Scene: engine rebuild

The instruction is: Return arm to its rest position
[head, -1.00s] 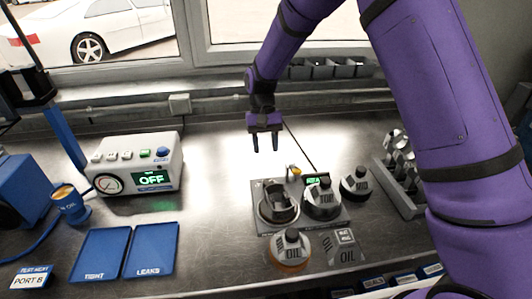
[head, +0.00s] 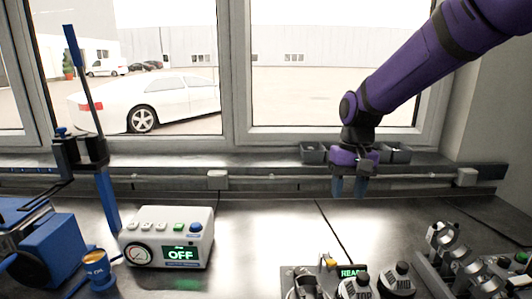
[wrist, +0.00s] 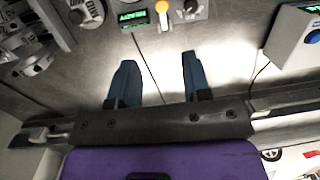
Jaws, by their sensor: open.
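My gripper (head: 349,188) hangs from my purple arm in the head view, fingers down, near the back of the metal bench. In the wrist view its two blue fingers (wrist: 154,80) are apart with nothing between them. Only bare bench shows beneath and between the fingers. The gripper is raised in front of the small dark bins at the window sill, clear of the parts on the bench.
A tester box (head: 168,238) reading OFF stands left of centre. A blue vise-like device (head: 45,250) and an oil cup (head: 98,268) are at left. A fixture with labelled caps (head: 357,287) and a rack of metal parts (head: 455,262) are at right. The bench middle is clear.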

